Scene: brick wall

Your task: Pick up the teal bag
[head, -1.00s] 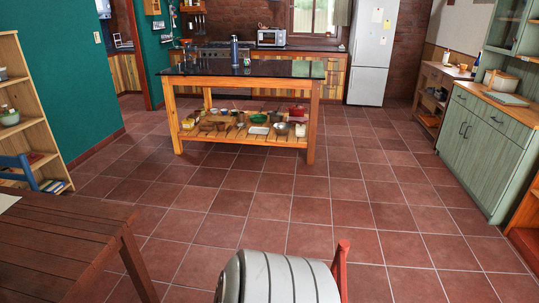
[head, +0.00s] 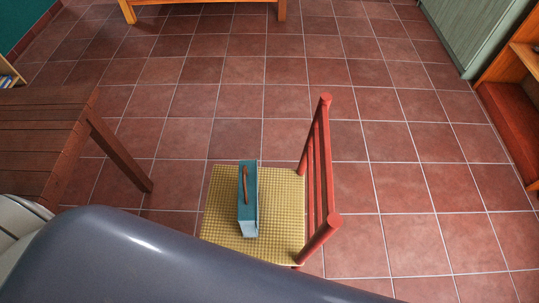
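A teal bag (head: 247,205) with a brown handle on its top stands on the woven yellow seat of a red chair (head: 217,229). The bag is a narrow box shape with a lighter lower front face. It sits near the middle of the seat, apart from the chair's backrest on the right. Neither of my grippers shows in the head view.
A dark wooden table (head: 42,135) stands to the left of the chair. The legs of the kitchen island (head: 190,2) show at the top. A green cabinet (head: 468,35) and an orange shelf (head: 515,105) stand at the right. Tiled floor is clear between them.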

